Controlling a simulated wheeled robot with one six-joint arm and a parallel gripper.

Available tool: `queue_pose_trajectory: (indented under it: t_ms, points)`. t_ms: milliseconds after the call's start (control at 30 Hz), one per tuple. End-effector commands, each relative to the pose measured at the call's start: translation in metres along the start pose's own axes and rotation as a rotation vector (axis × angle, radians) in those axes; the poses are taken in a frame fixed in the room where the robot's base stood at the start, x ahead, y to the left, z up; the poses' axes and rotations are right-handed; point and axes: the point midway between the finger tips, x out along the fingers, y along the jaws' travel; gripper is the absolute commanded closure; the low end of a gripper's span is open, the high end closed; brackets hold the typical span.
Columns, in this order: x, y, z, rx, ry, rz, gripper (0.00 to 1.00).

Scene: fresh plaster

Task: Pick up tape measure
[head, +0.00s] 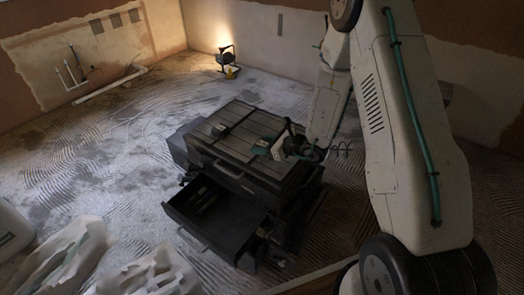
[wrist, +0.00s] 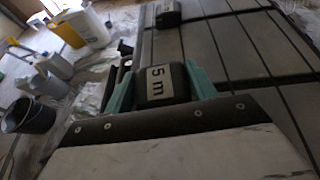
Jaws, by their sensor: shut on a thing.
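The tape measure (wrist: 155,84) is dark, with a pale label reading "5 m". In the wrist view it sits between the two teal fingers of my gripper (wrist: 161,82), which is shut on it. In the head view my gripper (head: 277,148) is over the right part of the tool chest's top (head: 236,148). The tape measure is hard to make out there. I cannot tell whether it still touches the chest top.
Another small dark item with a pale label (wrist: 168,13) lies farther along the chest top. A drawer (head: 215,215) stands open at the chest's front. White bags (head: 155,275) lie on the floor at front left. A lit work lamp (head: 227,60) stands at the back.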

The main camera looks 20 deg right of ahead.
Motion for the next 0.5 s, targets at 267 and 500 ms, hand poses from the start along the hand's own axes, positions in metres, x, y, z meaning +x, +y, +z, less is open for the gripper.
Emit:
queue_pose_trajectory:
  t_ms: [267,500]
  points:
    - [-0.058,0.022,-0.017,0.004,0.002,-0.003,0.72]
    - [-0.112,0.043,-0.034,0.004,0.001,-0.003,0.72]
